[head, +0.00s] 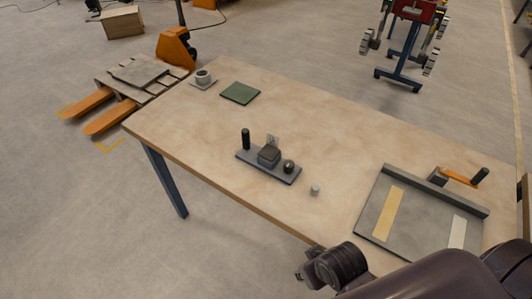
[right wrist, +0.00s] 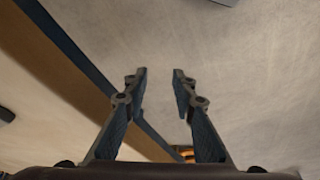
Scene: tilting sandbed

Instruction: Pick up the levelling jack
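No part in view is clearly marked as the levelling jack. A dark base plate (head: 248,160) lies near the table's front edge, with a black upright post (head: 245,139), a square block (head: 269,155) and a round black knob (head: 289,167) on it. A small grey cylinder (head: 315,190) stands alone to its right. My right gripper (right wrist: 160,74) is open and empty in the right wrist view, with bare floor behind its fingertips. In the head view my dark arm comes in from the lower right, beside the table's front edge. My left gripper is not in view.
The wooden table (head: 330,125) has free room in its middle. A grey tray (head: 370,205) with two pale strips and an orange-handled tool (head: 460,178) is at the right. A green pad (head: 240,93) and a pale cup-like part (head: 203,77) are at the far left.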

